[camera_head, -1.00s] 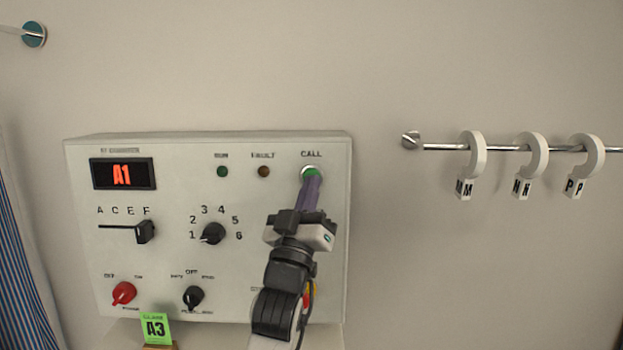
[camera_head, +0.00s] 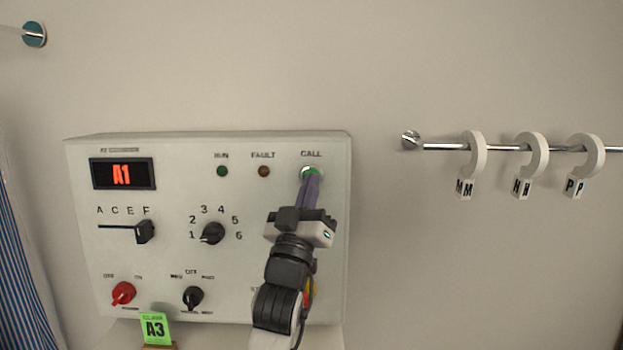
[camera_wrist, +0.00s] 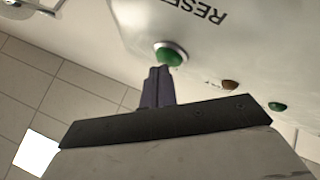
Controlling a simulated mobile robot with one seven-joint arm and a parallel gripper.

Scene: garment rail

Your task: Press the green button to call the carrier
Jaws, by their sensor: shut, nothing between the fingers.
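The green button (camera_head: 311,170) sits in a silver ring under the word CALL, at the upper right of the control panel (camera_head: 185,270). It also shows in the wrist view (camera_wrist: 169,55), just beyond my fingertips. My gripper (camera_head: 310,182) is shut, with nothing between its purple-grey fingers. The fingertips are right at the lower edge of the button and cover part of it in the head view. In the wrist view the shut fingers (camera_wrist: 159,76) point at the button. I cannot tell whether they touch it.
The panel display (camera_head: 122,173) reads A1. A slider (camera_head: 145,232), a rotary knob (camera_head: 213,234), a red switch (camera_head: 123,293) and a black switch (camera_head: 193,297) are to the left. A rail (camera_head: 500,148) with lettered rings is to the right.

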